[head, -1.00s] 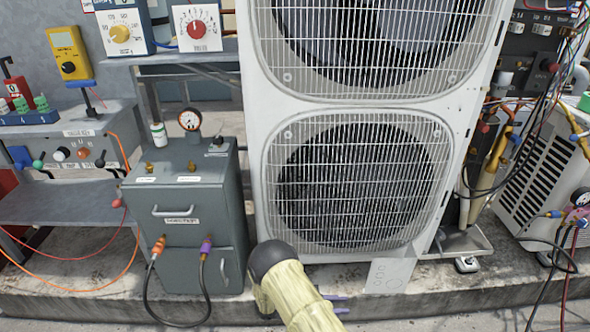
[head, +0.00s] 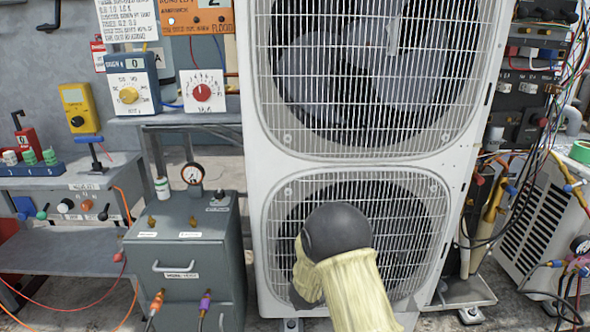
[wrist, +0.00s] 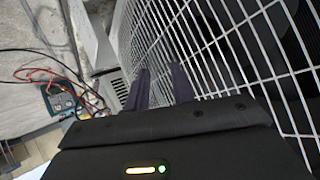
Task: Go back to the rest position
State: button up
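My gripper (wrist: 160,82) shows in the wrist view as two dark fingers standing apart, with nothing between them. The white mesh grille of the condenser fills the right side of that view, close beside the fingers; I cannot tell whether they touch it. In the head view my arm, with a dark round joint and a pale yellow cover, is in front of the lower fan grille of the tall white condenser (head: 375,165). The arm hides the gripper itself in that view.
A grey cabinet (head: 180,285) with a gauge stands left of the condenser. A bench (head: 70,260) with a yellow meter (head: 77,108) is at the far left. Hoses, wires and a second white unit (head: 540,225) crowd the right. The wrist view shows a wired green box (wrist: 62,98) lower down.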

jog(key=s+a+r+n+g+y+p, duration=0.1)
jog(key=s+a+r+n+y+p, duration=0.15)
jog(key=s+r+n+y, duration=0.65)
jog(key=s+d+r+n+g+h+p, duration=0.1)
jog(key=s+d+r+g+p, duration=0.2)
jog(key=s, duration=0.7)
jog(key=s+d+r+n+g+h, duration=0.1)
jog(key=s+d+r+g, duration=0.1)
jog(key=s+r, duration=0.6)
jog(key=w+p+v, duration=0.3)
jog(key=p+v, duration=1.4)
jog(key=p, duration=0.1)
jog(key=w+r+p+v, duration=0.1)
jog(key=w+p+v, duration=0.2)
jog(key=p+v, duration=1.4)
jog(key=shift+w+r+p, duration=0.2)
jog(key=shift+r+p, duration=0.1)
jog(key=shift+p, duration=0.8)
jog(key=shift+o, duration=0.5)
jog(key=shift+a, duration=0.15)
